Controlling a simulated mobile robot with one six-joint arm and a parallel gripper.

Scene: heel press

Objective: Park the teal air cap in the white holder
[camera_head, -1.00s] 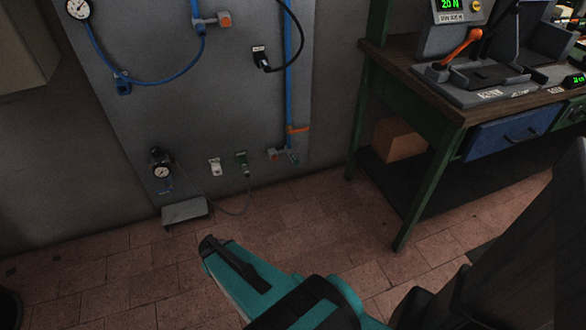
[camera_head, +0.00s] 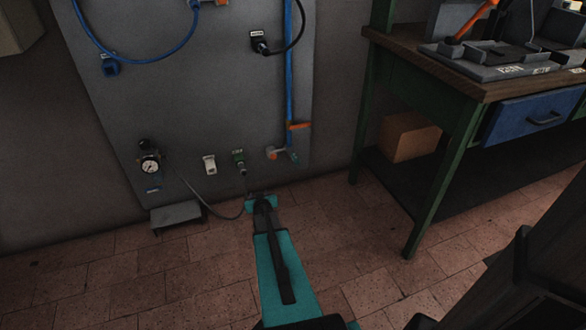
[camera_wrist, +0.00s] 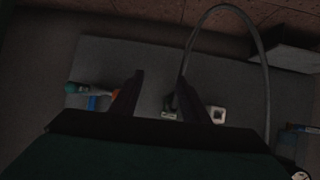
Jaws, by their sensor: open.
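The teal air cap (camera_head: 295,157) is small and dim in the head view. It sits on the right end of a short valve stub at the foot of the blue pipe. In the wrist view the cap (camera_wrist: 70,88) shows at the left, beyond my left finger. The white holder (camera_head: 209,164) is fixed low on the grey panel, left of the green connector. It also shows in the wrist view (camera_wrist: 217,115), just right of my right finger, and looks empty. My gripper (camera_head: 262,200) is open and empty in front of the lower panel; its fingers (camera_wrist: 158,95) stand apart.
A gauge (camera_head: 149,165) and a small grey ledge (camera_head: 176,215) are at the left. An orange valve lever (camera_head: 273,153) is near the cap. A green-legged workbench (camera_head: 445,185) stands at the right.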

